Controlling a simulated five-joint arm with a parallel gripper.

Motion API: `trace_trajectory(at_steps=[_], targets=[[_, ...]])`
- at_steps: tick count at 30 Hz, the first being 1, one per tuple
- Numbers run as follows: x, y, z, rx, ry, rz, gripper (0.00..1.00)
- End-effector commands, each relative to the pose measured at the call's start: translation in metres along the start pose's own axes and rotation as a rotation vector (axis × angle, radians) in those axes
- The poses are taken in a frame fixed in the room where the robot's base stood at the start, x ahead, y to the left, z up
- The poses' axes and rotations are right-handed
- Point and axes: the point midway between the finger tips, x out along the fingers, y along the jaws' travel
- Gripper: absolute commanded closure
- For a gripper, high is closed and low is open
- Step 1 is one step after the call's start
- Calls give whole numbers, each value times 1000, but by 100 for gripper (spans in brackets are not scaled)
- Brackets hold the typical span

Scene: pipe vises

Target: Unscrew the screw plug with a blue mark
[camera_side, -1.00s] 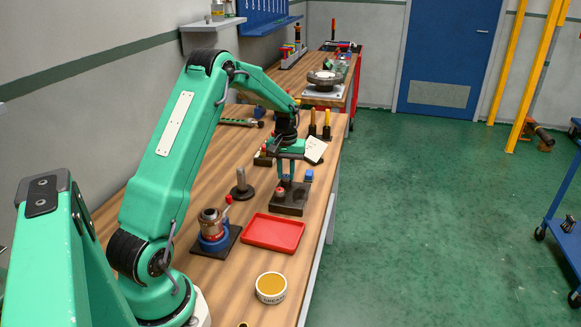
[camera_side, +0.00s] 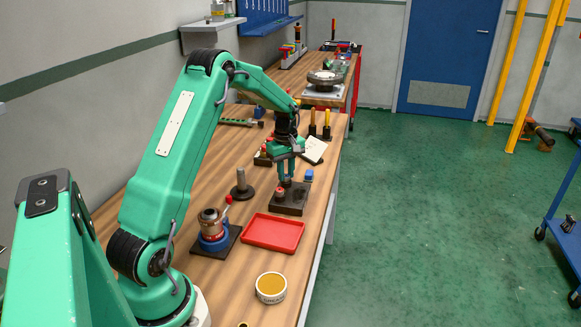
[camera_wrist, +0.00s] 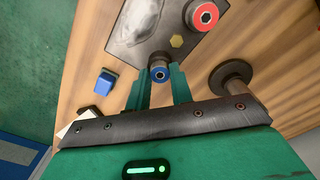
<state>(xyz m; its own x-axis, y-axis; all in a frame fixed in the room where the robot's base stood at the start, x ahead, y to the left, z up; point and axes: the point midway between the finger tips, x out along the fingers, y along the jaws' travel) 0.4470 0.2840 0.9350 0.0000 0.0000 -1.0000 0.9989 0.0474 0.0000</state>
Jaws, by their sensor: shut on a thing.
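The screw plug with a blue mark (camera_wrist: 159,73) has a blue ring around a dark centre and stands at the edge of the dark block (camera_side: 288,208). My gripper (camera_wrist: 160,79) points down over the block and is shut on this plug, one green finger on each side. In the side view my gripper (camera_side: 287,181) hides most of the plug. A second plug with a red mark (camera_wrist: 205,15) stands on the same block, apart from my fingers; it also shows in the side view (camera_side: 280,192). How far the blue plug is threaded in cannot be told.
A blue block (camera_wrist: 105,82) and a grey post on a round base (camera_wrist: 232,78) stand close on either side. A red tray (camera_side: 272,233), a blue-and-copper device (camera_side: 212,230) and a round tin (camera_side: 271,288) are nearer on the bench.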

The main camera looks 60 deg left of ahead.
Motion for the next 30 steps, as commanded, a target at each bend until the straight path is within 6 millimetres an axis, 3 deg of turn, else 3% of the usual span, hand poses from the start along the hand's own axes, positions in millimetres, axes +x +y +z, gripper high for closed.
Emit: trace_trajectory(at_steps=[15, 30], targets=[[0, 0, 0, -377, 0, 0, 100], [0, 0, 0, -428, 0, 0, 100]])
